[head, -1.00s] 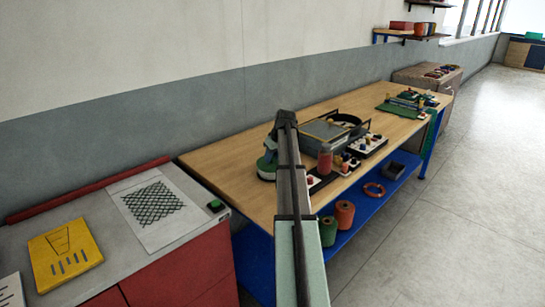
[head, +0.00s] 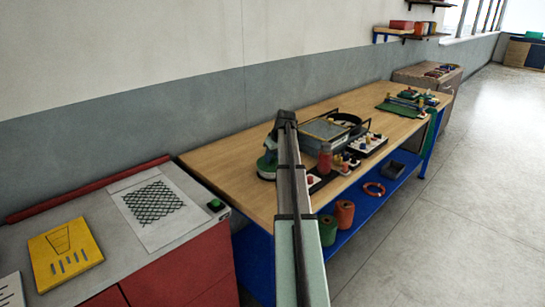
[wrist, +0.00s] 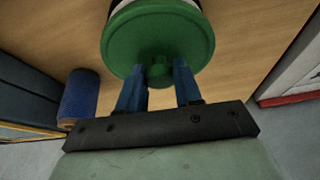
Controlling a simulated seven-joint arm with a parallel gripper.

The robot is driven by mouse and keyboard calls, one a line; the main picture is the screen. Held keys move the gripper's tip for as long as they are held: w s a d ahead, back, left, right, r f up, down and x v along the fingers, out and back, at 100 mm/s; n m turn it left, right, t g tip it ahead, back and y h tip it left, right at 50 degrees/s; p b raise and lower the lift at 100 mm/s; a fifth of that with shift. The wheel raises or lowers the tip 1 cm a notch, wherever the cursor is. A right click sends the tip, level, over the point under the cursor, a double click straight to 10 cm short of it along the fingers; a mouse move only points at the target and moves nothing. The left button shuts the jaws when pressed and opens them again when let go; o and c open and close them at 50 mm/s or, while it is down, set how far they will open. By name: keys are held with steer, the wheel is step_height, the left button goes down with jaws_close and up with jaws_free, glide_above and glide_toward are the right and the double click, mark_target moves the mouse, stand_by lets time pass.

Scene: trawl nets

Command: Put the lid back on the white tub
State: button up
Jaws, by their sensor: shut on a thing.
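My gripper (wrist: 160,77) is shut on the knob of a round green lid (wrist: 158,35) in the wrist view. Its two blue fingers stand on either side of the knob. A pale, whitish rim of the white tub (wrist: 202,4) shows just beyond the lid, mostly hidden by it. In the head view the green lid (head: 267,165) is at the near left part of the wooden bench, partly behind my arm, with a little white below it. I cannot tell whether the lid is seated on the tub or just above it.
A blue cylinder (wrist: 79,97) stands left of the lid in the wrist view. On the wooden bench (head: 225,158), a red jar (head: 325,160), a grey-topped tray (head: 325,129) and small coloured pieces lie right of my arm. The bench left of the lid is clear.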

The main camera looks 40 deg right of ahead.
steer(key=o, duration=1.1)
steer(key=shift+o, duration=0.5)
steer(key=o, duration=0.4)
steer(key=shift+r, duration=0.1)
steer(key=shift+r, duration=3.4)
steer(key=shift+c, duration=0.4)
jaws_close()
